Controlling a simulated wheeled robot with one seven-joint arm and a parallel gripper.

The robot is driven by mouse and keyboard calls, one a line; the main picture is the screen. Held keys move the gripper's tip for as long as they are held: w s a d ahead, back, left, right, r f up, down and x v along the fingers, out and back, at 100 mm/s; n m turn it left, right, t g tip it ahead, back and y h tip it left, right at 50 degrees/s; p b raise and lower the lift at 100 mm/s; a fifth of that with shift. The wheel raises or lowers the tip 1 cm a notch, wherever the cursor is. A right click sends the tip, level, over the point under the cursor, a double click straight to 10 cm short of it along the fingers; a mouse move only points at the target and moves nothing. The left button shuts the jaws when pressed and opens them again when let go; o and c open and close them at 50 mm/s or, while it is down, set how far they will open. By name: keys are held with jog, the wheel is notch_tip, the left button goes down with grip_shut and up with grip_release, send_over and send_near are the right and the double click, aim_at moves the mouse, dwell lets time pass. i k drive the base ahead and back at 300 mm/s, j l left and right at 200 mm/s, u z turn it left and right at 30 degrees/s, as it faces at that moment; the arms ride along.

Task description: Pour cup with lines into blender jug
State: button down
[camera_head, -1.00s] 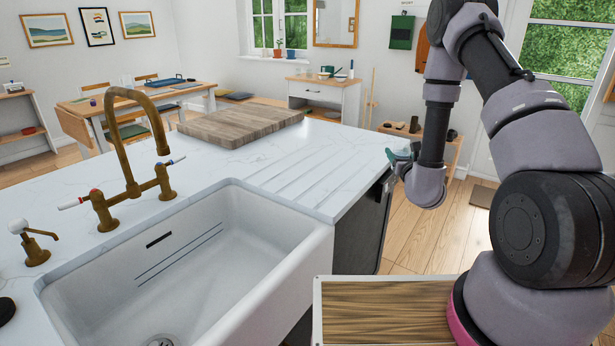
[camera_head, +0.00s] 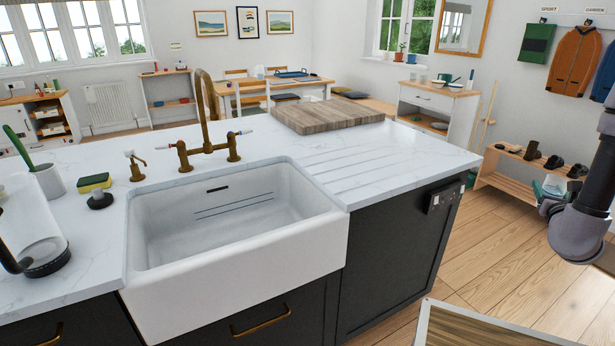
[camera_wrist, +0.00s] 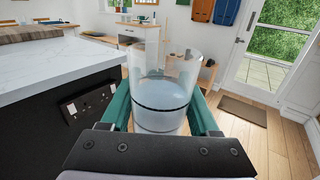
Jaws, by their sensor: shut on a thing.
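My gripper (camera_wrist: 162,120) is shut on a clear cup with dark lines (camera_wrist: 160,92) in the wrist view. The cup looks upright between the green fingers. A black line runs around its lower part, and whether it holds anything is hard to tell. In the head view my gripper (camera_head: 552,190) is at the right edge, beyond the island's end, and the cup there is small and mostly hidden. I do not see a blender jug in either view.
A white sink (camera_head: 235,225) with a brass tap (camera_head: 207,120) is set in the marble counter (camera_head: 400,150). A wooden board (camera_head: 327,115) lies at the back. A sponge (camera_head: 95,182) and paper roll (camera_head: 30,225) are at left. A shoe rack (camera_head: 510,180) stands behind my gripper.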

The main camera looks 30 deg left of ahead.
aim_at(33, 243)
jog(key=l+u, duration=0.1)
jog(key=u, duration=0.75)
jog(key=l+u, duration=0.1)
jog(key=u, duration=1.85)
jog(key=k+j, duration=0.05)
